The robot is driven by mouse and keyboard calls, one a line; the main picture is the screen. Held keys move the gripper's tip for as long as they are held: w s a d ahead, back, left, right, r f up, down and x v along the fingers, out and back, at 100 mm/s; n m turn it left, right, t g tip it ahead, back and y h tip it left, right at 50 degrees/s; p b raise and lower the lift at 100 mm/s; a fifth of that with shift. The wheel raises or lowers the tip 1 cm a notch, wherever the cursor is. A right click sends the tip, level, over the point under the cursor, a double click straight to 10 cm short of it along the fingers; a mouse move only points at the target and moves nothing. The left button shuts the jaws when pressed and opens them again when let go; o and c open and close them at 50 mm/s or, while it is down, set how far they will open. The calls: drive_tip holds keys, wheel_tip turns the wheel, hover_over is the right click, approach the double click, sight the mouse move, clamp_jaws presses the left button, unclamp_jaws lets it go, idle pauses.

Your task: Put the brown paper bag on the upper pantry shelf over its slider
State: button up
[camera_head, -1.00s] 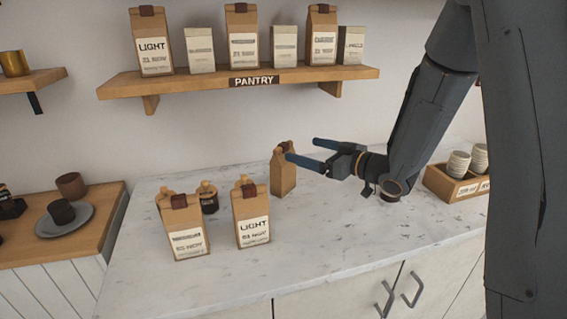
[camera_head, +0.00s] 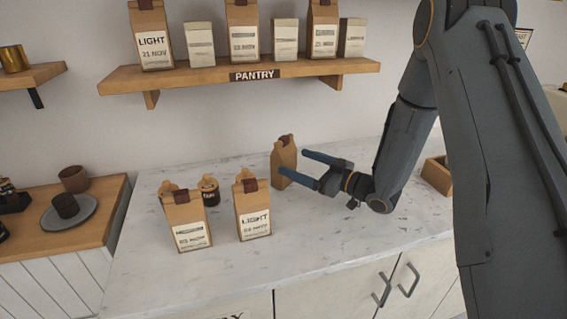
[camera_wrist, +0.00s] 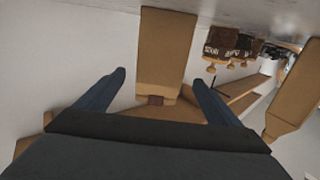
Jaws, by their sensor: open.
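A plain brown paper bag (camera_head: 284,157) with a dark red clip stands upright at the back of the marble counter. My gripper (camera_head: 294,164) is open, its blue fingers reaching toward this bag from the right. In the wrist view the bag (camera_wrist: 165,55) appears between the two spread fingers (camera_wrist: 160,85); I cannot tell whether they touch it. Two labelled brown bags stand further forward, one on the left (camera_head: 186,215) and one marked LIGHT (camera_head: 252,212). The pantry shelf (camera_head: 200,79) is on the wall above and carries a row of bags and cartons. No slider can be made out.
A small dark jar (camera_head: 210,192) stands behind the front bags. A wooden box (camera_head: 436,176) is at the right, partly behind my arm. A side counter at left holds a plate (camera_head: 88,222) with a cup. The counter's front middle is clear.

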sight(291, 158)
drive_tip(key=p+x, duration=0.2)
drive_tip(key=x, duration=0.4)
drive_tip(key=c, duration=1.5)
drive_tip(key=shift+o, duration=0.2)
drive_tip(key=shift+r, duration=0.2)
